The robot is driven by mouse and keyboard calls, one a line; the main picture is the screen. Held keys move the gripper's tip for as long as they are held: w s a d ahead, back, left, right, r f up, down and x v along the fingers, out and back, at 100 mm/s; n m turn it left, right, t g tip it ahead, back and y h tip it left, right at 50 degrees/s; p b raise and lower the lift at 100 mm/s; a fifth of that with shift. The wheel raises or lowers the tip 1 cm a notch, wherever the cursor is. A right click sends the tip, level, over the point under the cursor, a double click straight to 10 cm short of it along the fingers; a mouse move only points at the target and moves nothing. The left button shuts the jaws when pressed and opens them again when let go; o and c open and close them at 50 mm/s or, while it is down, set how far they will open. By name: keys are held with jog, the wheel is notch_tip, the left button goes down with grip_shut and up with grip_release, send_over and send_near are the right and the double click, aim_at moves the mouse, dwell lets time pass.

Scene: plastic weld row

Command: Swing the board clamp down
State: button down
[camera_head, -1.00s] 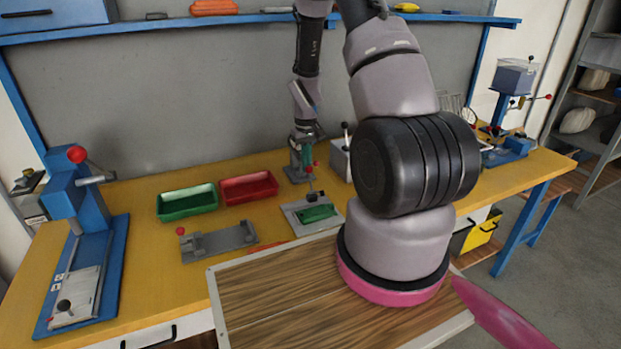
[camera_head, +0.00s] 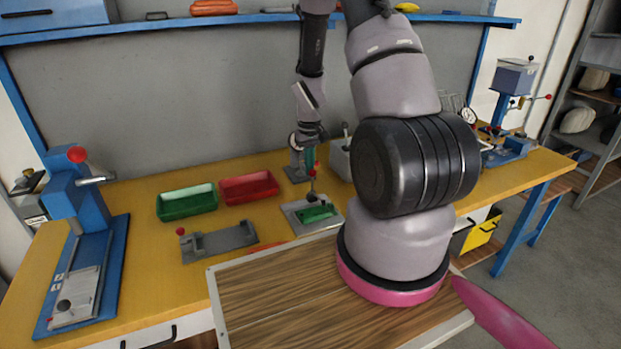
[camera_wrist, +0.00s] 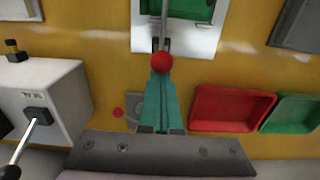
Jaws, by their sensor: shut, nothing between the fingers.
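The board fixture (camera_head: 298,222) is a grey plate on the bench holding a green board (camera_head: 319,213). In the wrist view the plate (camera_wrist: 198,42) is at the top centre with part of the green board (camera_wrist: 188,8). The board clamp (camera_head: 312,196) stands over the plate's back edge, its lever raised. Its red knob (camera_wrist: 162,62) shows in the wrist view, in line with the fingertips. My gripper (camera_wrist: 161,78) has teal fingers, shut and empty, close behind the knob; contact cannot be told. The gripper (camera_head: 310,163) is small and partly hidden in the head view.
Red (camera_head: 249,187) and green (camera_head: 187,202) bins stand left of the fixture. A grey box with a lever (camera_wrist: 45,100) is close beside my gripper in the wrist view. A grey jig (camera_head: 218,241) lies at front left. A blue press (camera_head: 85,240) stands at the far left.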

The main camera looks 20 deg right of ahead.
jog(key=shift+w, duration=0.15)
notch_tip(320, 180, up, 7)
jog(key=w, duration=0.1)
dwell(1.1)
jog(key=shift+r, duration=0.1)
jog(key=s+a+r+m+t, duration=0.1)
jog(key=s+a+r+t, duration=0.15)
jog(key=r, duration=0.85)
jog(key=s+a+r+m+t, duration=0.15)
jog(key=s+r, duration=0.25)
jog(key=r, duration=0.6)
jog(key=s+a+r+m+t+y, duration=0.1)
jog(key=s+a+r, duration=0.1)
jog(key=s+r, duration=0.4)
jog(key=s+a+r+t+y, duration=0.1)
jog(key=s+a+r+t, duration=0.1)
jog(key=s+r, duration=0.4)
jog(key=s+a, duration=0.1)
jog(key=s, duration=0.2)
jog(key=shift+a+m, duration=0.2)
jog(key=shift+m, duration=0.15)
